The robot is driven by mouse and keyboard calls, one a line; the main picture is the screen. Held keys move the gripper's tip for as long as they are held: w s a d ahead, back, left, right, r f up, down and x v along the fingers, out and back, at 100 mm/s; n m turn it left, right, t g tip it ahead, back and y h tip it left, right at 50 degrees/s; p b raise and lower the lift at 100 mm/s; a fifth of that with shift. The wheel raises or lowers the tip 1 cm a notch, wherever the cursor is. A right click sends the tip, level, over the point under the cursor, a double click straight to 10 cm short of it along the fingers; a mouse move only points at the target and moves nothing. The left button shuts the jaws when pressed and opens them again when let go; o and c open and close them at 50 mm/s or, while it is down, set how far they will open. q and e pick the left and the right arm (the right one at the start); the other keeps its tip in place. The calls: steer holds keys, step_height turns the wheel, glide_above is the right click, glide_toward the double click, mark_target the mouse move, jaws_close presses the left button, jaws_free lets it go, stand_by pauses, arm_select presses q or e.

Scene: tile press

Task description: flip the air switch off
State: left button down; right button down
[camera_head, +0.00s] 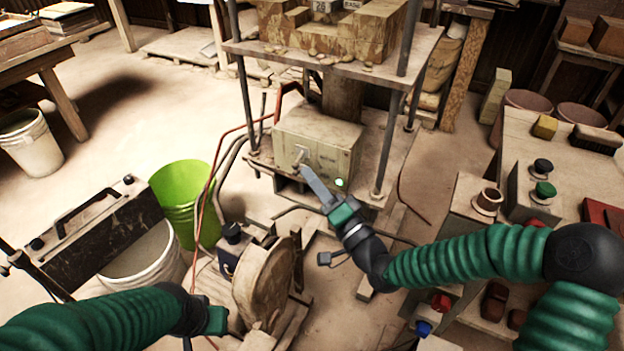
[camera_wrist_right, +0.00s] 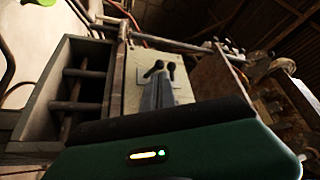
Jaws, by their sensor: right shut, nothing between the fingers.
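The air switch (camera_head: 299,156) is a small metal toggle lever on the front face of a beige control box (camera_head: 335,143) under the press table. My right gripper (camera_head: 304,170) is shut and empty, its fingertips close to the lever, from below in the head view. In the right wrist view the lever (camera_wrist_right: 154,68) shows just beyond the narrow closed fingers (camera_wrist_right: 157,88); whether they touch it I cannot tell. A small green light (camera_head: 340,183) glows at the box's lower edge. My left gripper (camera_head: 214,320) is at lower left, its fingers not clearly visible.
Press posts (camera_head: 388,140) flank the box, and hoses (camera_head: 228,150) run along its left. A wooden wheel (camera_head: 263,285), a green bucket (camera_head: 182,200) and a white bucket (camera_head: 145,262) stand at lower left. A cluttered bench (camera_head: 520,150) is at right.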

steer(key=shift+f+n+b, duration=0.15)
steer(key=shift+n+b, duration=0.2)
steer(key=shift+n, duration=0.05)
steer(key=n+y+b, duration=0.1)
steer(key=n, duration=0.1)
steer(key=f+n+y+b, duration=0.1)
steer(key=n, duration=0.1)
steer(key=n+y+b, duration=0.1)
steer(key=shift+s+f+n+y, duration=0.1)
steer(key=shift+f+n+y, duration=0.3)
steer(key=shift+f, duration=0.15)
stand_by(1.3)
